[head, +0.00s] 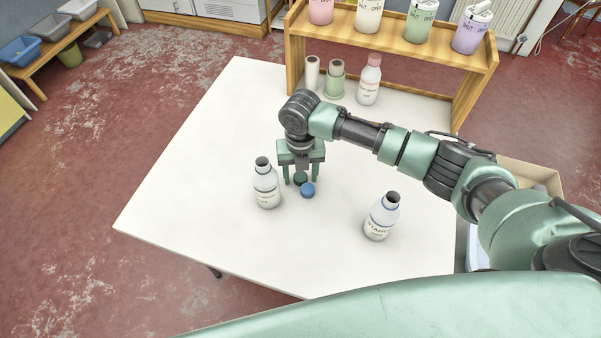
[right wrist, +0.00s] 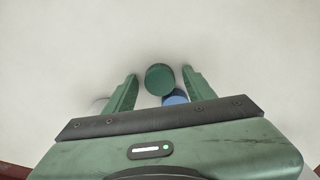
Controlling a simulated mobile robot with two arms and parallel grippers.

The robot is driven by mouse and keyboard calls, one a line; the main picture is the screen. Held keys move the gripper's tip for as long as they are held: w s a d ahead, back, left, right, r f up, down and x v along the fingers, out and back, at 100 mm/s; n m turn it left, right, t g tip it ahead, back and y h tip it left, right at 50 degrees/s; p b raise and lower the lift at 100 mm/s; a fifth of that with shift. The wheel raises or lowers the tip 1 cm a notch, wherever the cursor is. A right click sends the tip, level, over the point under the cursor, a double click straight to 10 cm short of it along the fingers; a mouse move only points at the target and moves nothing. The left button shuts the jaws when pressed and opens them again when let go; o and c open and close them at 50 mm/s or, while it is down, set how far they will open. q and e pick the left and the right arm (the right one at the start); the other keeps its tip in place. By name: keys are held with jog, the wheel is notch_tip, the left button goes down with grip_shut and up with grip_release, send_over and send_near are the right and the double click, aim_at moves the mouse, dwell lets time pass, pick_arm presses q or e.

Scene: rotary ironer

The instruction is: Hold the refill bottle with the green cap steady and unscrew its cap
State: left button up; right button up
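A green cap (head: 300,178) is on the white table, beneath my right gripper (head: 303,179). In the right wrist view the green cap (right wrist: 160,78) is between the spread fingers (right wrist: 160,88), with a gap on each side. The gripper is open and holds nothing. A white bottle (head: 266,188) stands upright just left of the gripper, its dark neck bare. No bottle in view wears a green cap. My left gripper is not in view.
A blue cap (head: 308,190) lies beside the green one. A second uncapped bottle (head: 381,218), with a blue band, stands to the right. A pink-capped bottle (head: 369,82) and two cylinders stand by the wooden shelf (head: 465,58). The table's left part (head: 200,170) is clear.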

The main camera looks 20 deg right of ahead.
aim_at(300, 177)
jog(key=shift+r, duration=0.1)
notch_tip(300, 177, up, 12)
dwell(0.6)
